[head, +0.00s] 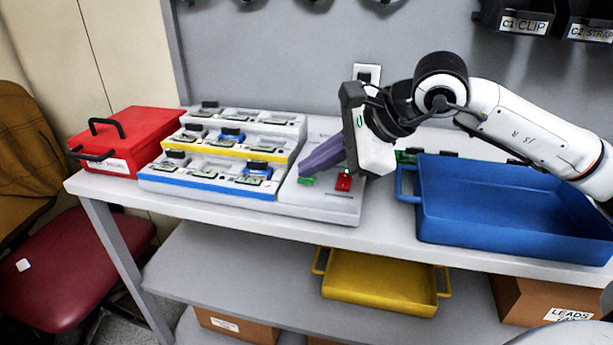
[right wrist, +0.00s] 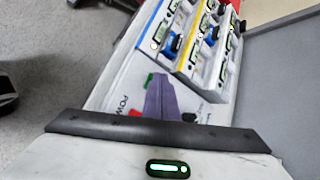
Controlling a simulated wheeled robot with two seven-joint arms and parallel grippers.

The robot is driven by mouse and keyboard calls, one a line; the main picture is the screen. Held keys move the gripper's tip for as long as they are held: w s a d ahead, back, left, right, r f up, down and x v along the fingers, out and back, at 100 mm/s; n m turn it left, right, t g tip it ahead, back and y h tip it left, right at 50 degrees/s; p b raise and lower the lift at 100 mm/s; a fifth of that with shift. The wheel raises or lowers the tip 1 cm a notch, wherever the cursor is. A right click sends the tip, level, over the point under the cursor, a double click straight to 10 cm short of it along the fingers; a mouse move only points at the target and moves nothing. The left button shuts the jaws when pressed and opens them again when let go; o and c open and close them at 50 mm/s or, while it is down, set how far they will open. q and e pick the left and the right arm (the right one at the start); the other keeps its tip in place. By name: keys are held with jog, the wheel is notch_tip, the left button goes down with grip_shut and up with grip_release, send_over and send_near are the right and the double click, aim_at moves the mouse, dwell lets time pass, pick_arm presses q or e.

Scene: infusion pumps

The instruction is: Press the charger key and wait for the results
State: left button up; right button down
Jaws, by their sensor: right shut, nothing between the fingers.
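The charger (head: 330,205) is a light grey unit on the table. It has stepped rows of bays at left and a flat key panel at right. On the panel are a green key (head: 306,181) and a red key (head: 344,181); they also show in the right wrist view as the green key (right wrist: 149,79) and the red key (right wrist: 135,114). My right gripper (head: 304,171) has shut, empty purple fingers pointing down at the green key. The tips partly cover it; I cannot tell whether they touch it. My left gripper is not in view.
The bays hold several small modules, some with blue or black parts. A red toolbox (head: 130,140) stands left of the charger. A blue tray (head: 500,225) stands at right. A yellow tray (head: 380,285) is on the lower shelf. A wall is behind.

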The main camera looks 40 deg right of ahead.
aim_at(313, 181)
jog(key=shift+r+p, duration=0.4)
jog(key=shift+r, duration=0.3)
notch_tip(313, 181, up, 5)
jog(key=p, duration=0.4)
jog(key=shift+r, duration=0.1)
dwell(0.5)
